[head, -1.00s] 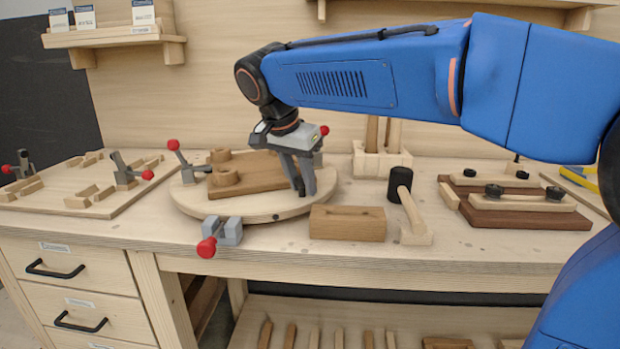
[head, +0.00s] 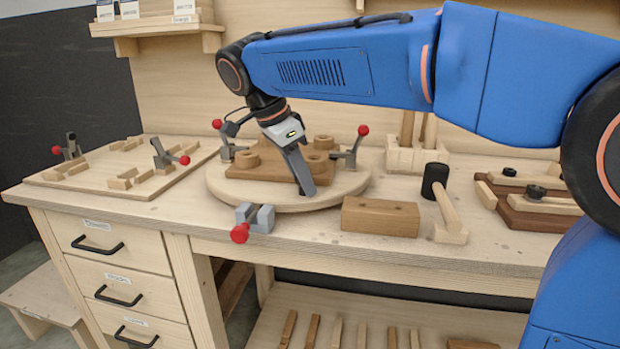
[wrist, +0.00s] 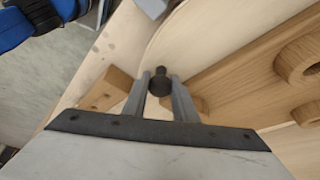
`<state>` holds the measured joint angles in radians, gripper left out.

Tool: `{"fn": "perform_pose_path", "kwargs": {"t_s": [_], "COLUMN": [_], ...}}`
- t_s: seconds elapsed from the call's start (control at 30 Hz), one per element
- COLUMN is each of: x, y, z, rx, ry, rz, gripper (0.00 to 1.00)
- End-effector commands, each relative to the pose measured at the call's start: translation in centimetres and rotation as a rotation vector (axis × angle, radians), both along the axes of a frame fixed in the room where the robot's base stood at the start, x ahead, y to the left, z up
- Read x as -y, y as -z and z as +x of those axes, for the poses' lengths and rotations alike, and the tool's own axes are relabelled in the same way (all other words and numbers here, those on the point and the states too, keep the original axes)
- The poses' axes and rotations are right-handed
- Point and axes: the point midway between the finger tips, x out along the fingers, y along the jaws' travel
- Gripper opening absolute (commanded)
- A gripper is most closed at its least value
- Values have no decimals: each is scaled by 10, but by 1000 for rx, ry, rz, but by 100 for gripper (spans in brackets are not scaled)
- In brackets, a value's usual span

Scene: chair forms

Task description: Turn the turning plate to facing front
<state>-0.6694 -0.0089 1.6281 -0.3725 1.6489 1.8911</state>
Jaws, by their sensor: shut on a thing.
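The turning plate (head: 225,193) is a round pale wood disc on the workbench. It carries a brown wooden board (head: 262,172) with round wooden rings and two red-tipped toggle clamps (head: 232,142). My gripper (head: 306,190) reaches down to the plate's front part. In the wrist view, my gripper (wrist: 158,90) is shut on a dark round peg (wrist: 158,77) at the plate's edge region. The peg is hidden behind the fingers in the head view.
A grey clamp with a red knob (head: 240,232) sits at the bench's front edge, close to the plate. A wooden block (head: 380,216) and a mallet (head: 436,185) lie to the right. A fixture board (head: 115,182) lies to the left.

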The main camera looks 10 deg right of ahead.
Motion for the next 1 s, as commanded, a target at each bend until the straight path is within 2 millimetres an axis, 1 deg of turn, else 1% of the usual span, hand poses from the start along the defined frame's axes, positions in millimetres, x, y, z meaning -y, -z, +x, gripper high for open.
{"fn": "perform_pose_path", "kwargs": {"t_s": [0.23,0.67,0.7,1.0], "x": [-6,-6,-7,-6], "y": [0,-1,-1,-1], "z": [0,0,0,0], "rx": [1,2,2,1], "ry": [27,32,32,32], "rz": [1,2,2,1], "gripper": [0,0,32,33]}}
